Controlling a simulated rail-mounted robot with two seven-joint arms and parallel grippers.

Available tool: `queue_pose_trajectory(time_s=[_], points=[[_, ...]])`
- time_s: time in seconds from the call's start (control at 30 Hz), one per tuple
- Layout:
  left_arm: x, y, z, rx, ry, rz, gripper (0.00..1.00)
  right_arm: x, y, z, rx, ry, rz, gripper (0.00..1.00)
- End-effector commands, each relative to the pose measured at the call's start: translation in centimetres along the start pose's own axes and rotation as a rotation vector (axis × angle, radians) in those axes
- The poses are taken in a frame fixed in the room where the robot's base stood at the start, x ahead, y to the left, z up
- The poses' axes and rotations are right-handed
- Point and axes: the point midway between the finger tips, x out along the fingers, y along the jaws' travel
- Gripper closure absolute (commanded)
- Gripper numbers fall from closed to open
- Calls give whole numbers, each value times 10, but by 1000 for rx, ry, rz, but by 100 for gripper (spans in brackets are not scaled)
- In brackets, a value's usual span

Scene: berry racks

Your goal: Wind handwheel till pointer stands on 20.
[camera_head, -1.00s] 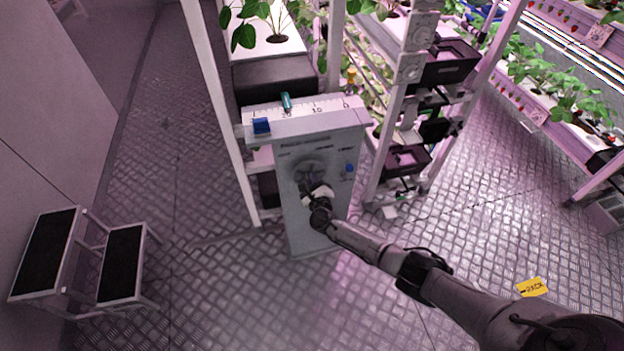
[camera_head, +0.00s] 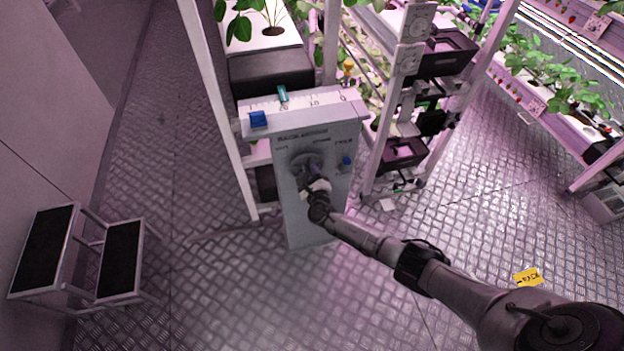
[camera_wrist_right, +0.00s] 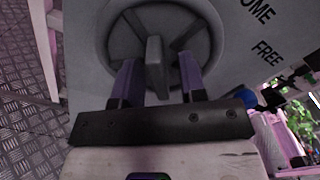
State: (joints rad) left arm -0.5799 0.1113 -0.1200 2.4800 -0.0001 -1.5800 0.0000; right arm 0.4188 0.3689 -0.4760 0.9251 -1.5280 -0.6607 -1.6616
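The handwheel (camera_head: 303,160) is a dark round wheel on the front of a grey cabinet (camera_head: 297,205). In the right wrist view the spoked handwheel (camera_wrist_right: 117,40) fills the top, with a grey bar (camera_wrist_right: 155,66) standing out from it. My right gripper (camera_head: 314,180) is at the wheel. Its two fingers (camera_wrist_right: 157,75) stand on either side of the bar, with a visible gap on each side. The teal pointer (camera_head: 282,94) on the cabinet's top scale (camera_head: 300,101) stands at about the 20 mark; its exact alignment is hard to tell. My left gripper is out of view.
Plant racks (camera_head: 390,110) stand behind and to the right. A step stool (camera_head: 120,262) stands at left. The metal floor in front is mostly clear.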

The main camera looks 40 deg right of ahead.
Motion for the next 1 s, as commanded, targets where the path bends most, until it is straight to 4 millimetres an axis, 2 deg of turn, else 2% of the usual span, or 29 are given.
queue_pose_trajectory(time_s=[0.17, 0.6, 0.8, 1.0], points=[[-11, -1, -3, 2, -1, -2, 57, -19, -2, 2, -1, 1, 3, 62], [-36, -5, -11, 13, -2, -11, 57, -103, -1, 1, -1, 1, 2, 62], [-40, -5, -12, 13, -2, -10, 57, -126, -1, 0, 0, 1, 1, 62], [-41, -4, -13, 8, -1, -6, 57, -136, 0, 0, 0, 0, 1, 62]])
